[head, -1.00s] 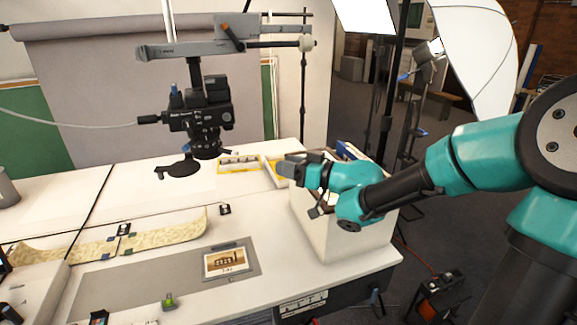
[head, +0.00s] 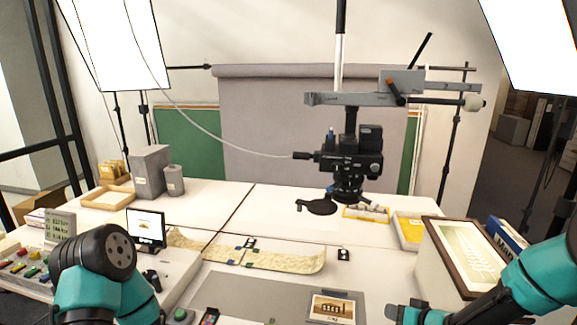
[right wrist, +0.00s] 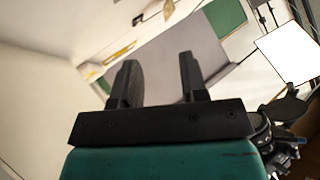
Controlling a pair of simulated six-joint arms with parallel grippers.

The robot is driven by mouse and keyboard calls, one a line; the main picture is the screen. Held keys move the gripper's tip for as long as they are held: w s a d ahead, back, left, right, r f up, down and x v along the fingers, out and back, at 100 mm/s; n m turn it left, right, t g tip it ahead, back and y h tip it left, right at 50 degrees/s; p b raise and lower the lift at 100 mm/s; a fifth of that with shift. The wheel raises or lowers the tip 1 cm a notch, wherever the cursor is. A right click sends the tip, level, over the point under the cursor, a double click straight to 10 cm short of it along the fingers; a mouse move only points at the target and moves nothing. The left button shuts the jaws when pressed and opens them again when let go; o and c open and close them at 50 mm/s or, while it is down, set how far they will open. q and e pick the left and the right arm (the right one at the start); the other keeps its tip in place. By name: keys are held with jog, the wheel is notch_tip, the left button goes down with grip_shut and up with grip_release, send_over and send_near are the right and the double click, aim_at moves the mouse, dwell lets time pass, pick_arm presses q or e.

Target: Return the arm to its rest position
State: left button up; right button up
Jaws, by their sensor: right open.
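My right arm (head: 535,285) comes in from the lower right of the head view. My right gripper (head: 400,313) is at its end, near the lower edge of the picture, over the front right of the table. In the right wrist view the right gripper (right wrist: 160,82) has two dark fingers standing apart with nothing between them. It is open and empty. My left arm (head: 95,275) shows at the lower left of the head view as a teal and black joint. Its gripper is out of the picture.
A white box holding a framed picture (head: 465,250) stands close to the right arm. A camera on a stand (head: 350,155) hangs over the table (head: 265,205). A small photograph (head: 332,308) lies on a grey mat (head: 245,290). A long scroll (head: 285,257) lies mid-table.

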pick_arm(q)
jog(key=shift+a, duration=0.15)
pick_arm(e)
jog(key=s+a+f+g, duration=0.2)
jog(key=s+f+g, duration=0.1)
jog(key=s+f, duration=0.3)
jog(key=s+a+f+g, duration=0.3)
jog(key=s+f, duration=0.3)
jog(key=f, duration=0.4)
jog(key=s+a+f+m+g+h, duration=0.1)
jog(key=s+a+f+g, duration=0.1)
jog(key=s+f, duration=0.4)
notch_tip(320, 180, down, 2)
jog(key=shift+a+f+g, duration=0.1)
jog(key=shift+a+g, duration=0.2)
jog(key=shift+g, duration=0.5)
